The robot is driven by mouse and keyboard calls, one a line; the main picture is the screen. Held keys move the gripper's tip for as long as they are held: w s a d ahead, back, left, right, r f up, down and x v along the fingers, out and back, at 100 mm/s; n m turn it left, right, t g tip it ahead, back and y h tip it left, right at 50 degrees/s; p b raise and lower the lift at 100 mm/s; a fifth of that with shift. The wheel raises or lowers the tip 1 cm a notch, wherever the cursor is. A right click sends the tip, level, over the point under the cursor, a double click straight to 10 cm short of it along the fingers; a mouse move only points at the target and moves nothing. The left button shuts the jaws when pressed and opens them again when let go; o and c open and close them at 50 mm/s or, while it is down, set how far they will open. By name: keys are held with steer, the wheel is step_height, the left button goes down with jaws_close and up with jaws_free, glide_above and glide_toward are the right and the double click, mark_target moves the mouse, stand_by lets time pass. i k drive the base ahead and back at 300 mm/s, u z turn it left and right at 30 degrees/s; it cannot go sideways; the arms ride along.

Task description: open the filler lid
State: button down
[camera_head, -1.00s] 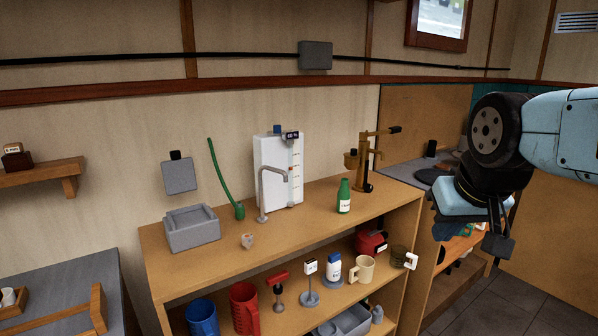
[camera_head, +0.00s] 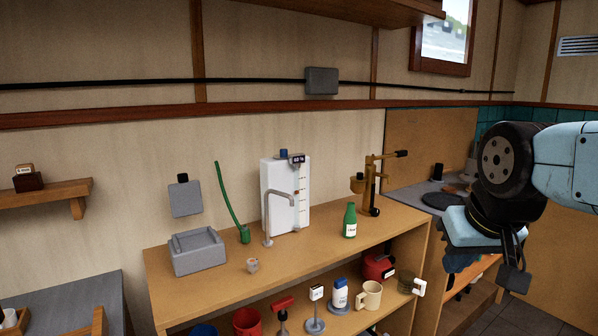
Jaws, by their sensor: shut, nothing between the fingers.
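A white tank (camera_head: 277,208) with a level scale and a small dark display stands on the wooden shelf top. A small blue cap (camera_head: 284,153) sits on its top. I cannot tell which of these is the filler lid. My gripper (camera_head: 512,275) hangs at the right, well apart from both. Its dark fingers look shut and empty, and are partly hidden by its own body.
A grey curved tap (camera_head: 267,218), a green hose (camera_head: 230,198), a green bottle (camera_head: 349,220) and a brass hand pump (camera_head: 372,185) stand on the shelf top (camera_head: 310,250). An overhead shelf (camera_head: 360,10) enters at the top.

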mark_target(283, 154)
steer(key=k, duration=0.6)
steer(key=z, duration=0.6)
steer(key=i, duration=1.55)
steer(key=u, duration=0.7)
